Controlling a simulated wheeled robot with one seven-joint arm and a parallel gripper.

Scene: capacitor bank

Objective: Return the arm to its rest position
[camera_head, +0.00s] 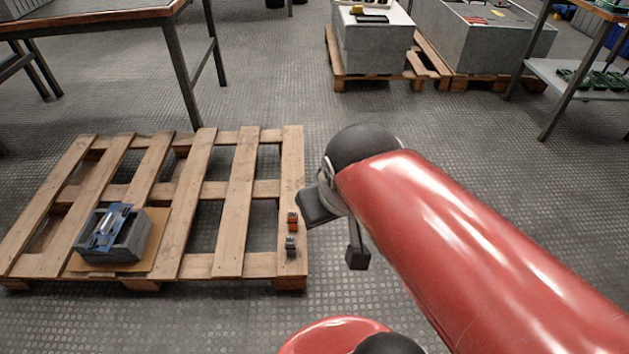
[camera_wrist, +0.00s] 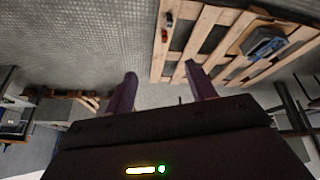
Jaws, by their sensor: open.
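My gripper shows in the wrist view (camera_wrist: 160,88) with its two dark fingers spread apart and nothing between them. In the head view my red arm comes in from the lower right and ends in a dark rounded wrist beside the right edge of the wooden pallet (camera_head: 237,205). The pallet also shows at the upper right of the wrist view (camera_wrist: 205,48).
A grey bin (camera_head: 125,250) with a blue item in it sits on the pallet's left. Tables stand at upper left (camera_head: 80,20) and right; grey crates (camera_head: 372,50) stand on pallets behind.

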